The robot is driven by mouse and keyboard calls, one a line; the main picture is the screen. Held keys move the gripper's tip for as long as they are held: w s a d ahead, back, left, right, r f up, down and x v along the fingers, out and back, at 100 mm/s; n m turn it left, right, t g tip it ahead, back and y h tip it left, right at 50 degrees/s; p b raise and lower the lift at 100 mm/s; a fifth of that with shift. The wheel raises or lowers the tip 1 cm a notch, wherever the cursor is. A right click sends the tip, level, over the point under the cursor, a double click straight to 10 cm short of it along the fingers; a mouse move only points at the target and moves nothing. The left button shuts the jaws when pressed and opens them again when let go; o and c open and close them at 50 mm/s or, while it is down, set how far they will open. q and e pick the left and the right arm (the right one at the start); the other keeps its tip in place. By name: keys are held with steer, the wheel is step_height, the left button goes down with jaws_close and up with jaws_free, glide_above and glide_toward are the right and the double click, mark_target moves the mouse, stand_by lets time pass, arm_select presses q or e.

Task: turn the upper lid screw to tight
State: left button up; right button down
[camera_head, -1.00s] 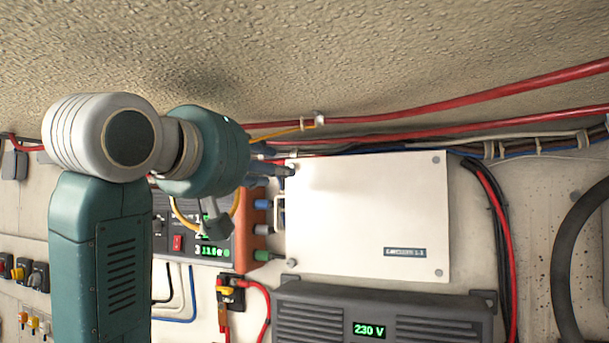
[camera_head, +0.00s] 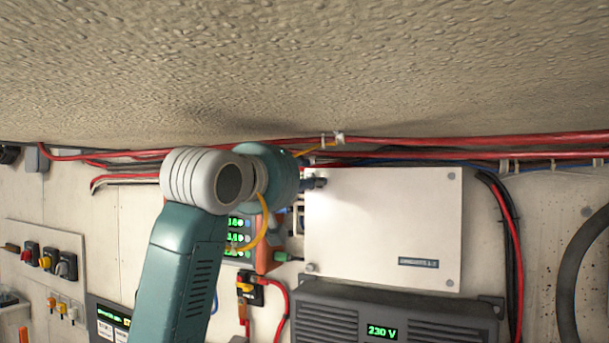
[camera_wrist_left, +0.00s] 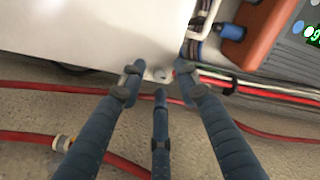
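The white box lid (camera_head: 385,225) is mounted on the wall, with small grey screws at its corners. The upper lid screw at its upper left corner is hidden behind my left fingers in the head view, but it shows as a small grey disc (camera_wrist_left: 161,75) in the left wrist view. My left gripper (camera_head: 318,183) is at that corner. In the left wrist view its three dark blue fingers (camera_wrist_left: 158,82) are spread, with the screw in the gap between their tips. I cannot tell whether they touch it. My right gripper is out of view.
Red cables (camera_head: 450,146) run along the wall just above the box. An orange unit (camera_head: 265,250) with plugs stands close to the lid's left edge. A dark 230 V unit (camera_head: 390,316) is below. The textured ceiling (camera_head: 300,65) is overhead.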

arm_select(q)
steer(key=shift+w+d+f, duration=0.1)
steer(key=shift+w+d, duration=0.05)
jaws_close()
steer(key=shift+f+m+b, duration=0.15)
steer(key=shift+m+b, duration=0.45)
steer(key=shift+m, duration=2.9)
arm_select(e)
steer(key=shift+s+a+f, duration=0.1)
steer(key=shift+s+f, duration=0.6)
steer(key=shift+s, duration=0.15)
arm_select(q)
jaws_free()
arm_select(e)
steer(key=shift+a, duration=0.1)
